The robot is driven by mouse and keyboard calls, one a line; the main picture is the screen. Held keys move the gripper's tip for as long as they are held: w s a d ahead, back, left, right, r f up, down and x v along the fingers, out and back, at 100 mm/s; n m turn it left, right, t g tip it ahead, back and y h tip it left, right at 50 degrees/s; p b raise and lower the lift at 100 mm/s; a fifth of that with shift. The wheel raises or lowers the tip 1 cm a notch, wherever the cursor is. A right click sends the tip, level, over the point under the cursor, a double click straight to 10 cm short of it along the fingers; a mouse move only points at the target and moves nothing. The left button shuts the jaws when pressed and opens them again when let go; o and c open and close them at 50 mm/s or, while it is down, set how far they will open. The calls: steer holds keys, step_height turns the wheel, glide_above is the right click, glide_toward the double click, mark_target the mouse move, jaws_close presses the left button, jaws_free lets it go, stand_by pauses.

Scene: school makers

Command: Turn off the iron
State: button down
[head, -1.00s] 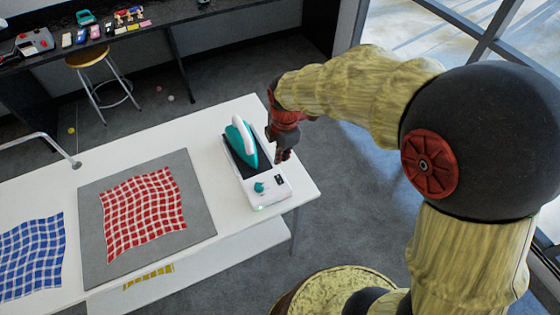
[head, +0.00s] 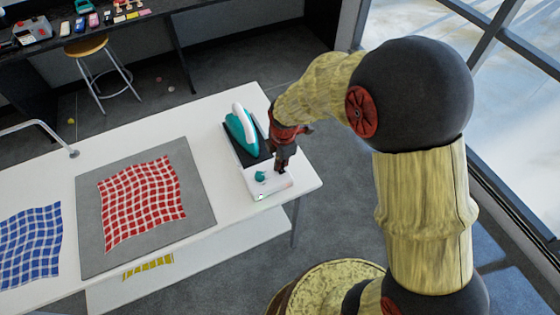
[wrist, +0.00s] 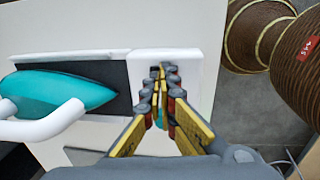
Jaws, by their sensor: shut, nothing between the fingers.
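The teal iron (head: 241,133) with a white handle rests on the dark plate of a white base station (head: 274,188) at the table's right end. A teal knob (head: 260,176) sits on the station's front part, with a small light (head: 261,196) at its front edge. My gripper (head: 281,170) is shut and empty, pointing down at the station just right of the knob. It covers the spot where a small dark switch showed earlier. I cannot tell whether it touches. In the wrist view the iron (wrist: 60,95) lies left of my gripper (wrist: 160,72), and teal shows between the fingers.
A red checked cloth (head: 141,201) lies on a grey mat (head: 202,208) on the white table (head: 95,157). A blue checked cloth (head: 30,245) lies further left, near a metal tube (head: 40,127). A stool (head: 86,46) and a dark bench stand behind.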

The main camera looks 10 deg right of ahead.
steer(key=shift+w+f, duration=0.1)
steer(key=shift+f, duration=0.25)
stand_by(0.3)
steer(key=shift+s+d, duration=0.2)
steer(key=shift+s, duration=0.65)
